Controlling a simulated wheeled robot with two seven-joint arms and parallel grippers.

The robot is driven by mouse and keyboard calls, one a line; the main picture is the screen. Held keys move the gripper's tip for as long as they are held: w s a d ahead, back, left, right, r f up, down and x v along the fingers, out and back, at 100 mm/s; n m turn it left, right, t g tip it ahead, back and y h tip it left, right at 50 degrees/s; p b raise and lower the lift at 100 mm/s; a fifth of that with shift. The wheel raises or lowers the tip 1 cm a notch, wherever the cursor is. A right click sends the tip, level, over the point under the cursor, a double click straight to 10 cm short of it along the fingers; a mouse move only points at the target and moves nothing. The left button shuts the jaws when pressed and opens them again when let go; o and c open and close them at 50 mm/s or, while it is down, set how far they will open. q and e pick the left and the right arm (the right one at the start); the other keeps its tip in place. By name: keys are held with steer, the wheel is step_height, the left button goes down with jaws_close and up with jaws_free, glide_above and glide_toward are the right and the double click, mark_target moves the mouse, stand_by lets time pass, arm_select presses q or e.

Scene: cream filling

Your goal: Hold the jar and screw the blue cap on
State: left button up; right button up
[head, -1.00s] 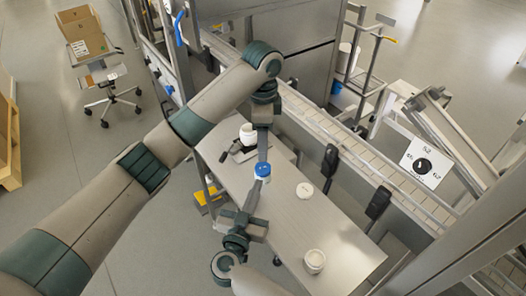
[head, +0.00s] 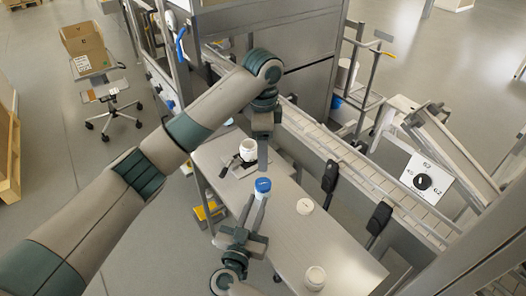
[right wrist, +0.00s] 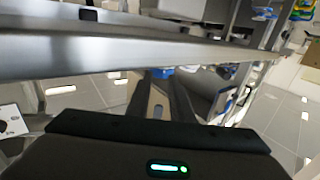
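The white jar (head: 259,196) with the blue cap (head: 263,184) on top shows at the middle of the head view. Whether the cap is seated tightly cannot be told. My right gripper (head: 254,207) comes from below, its fingers on both sides of the jar. In the right wrist view the two dark fingers (right wrist: 168,88) stand apart, with the blue cap (right wrist: 162,73) between their far ends. My left gripper (head: 263,168) points down with its fingertips at the cap's far edge. Its fingers overlap edge-on, so their gap is hidden.
The steel table (head: 330,248) carries a white open jar (head: 248,150) on a dark stand, a white lid (head: 305,206) and another white jar (head: 315,278). A conveyor (head: 350,160) runs along the table's right side. The table around the white lid is clear.

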arm_select(q)
step_height(320, 180, down, 4)
steer(key=b, duration=0.4)
steer(key=shift+f, duration=0.1)
arm_select(e)
steer(key=v, duration=1.7)
steer(key=shift+s, duration=0.15)
steer(key=shift+a+f, duration=0.1)
